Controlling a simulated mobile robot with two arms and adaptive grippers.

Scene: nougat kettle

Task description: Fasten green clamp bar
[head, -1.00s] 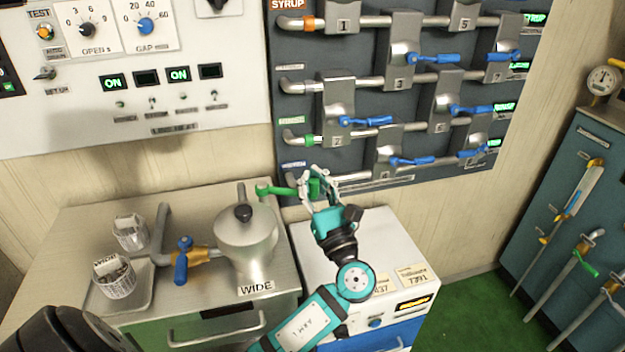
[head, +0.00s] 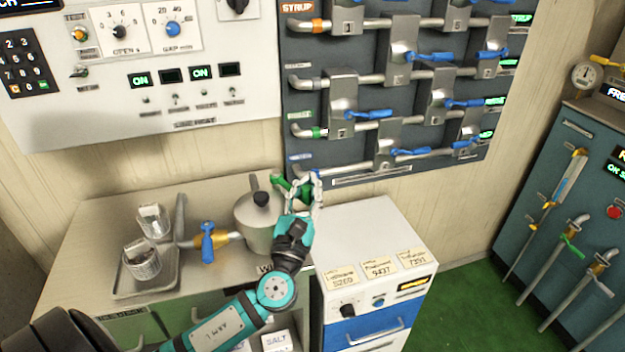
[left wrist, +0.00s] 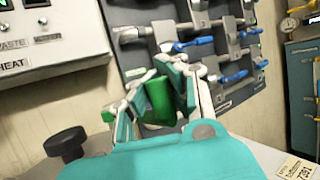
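The green clamp bar (head: 282,184) is at the back right of the steel kettle (head: 256,232), level with its black-knobbed lid. It slants toward the front right. My left gripper (head: 306,190) has its fingers on either side of the bar's free end and looks closed on it. In the left wrist view the bar's green end (left wrist: 158,98) stands between the two finger pads (left wrist: 157,100). The lid's black knob (left wrist: 68,143) is at lower left there. The bar's pivot end is hidden in the wrist view. My right gripper is not in view.
A tray (head: 128,290) with two wrapped cups and a blue-handled tap (head: 208,240) are left of the kettle. A white cabinet (head: 370,228) stands to the right. The syrup pipe panel (head: 300,110) with blue levers rises close behind the gripper.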

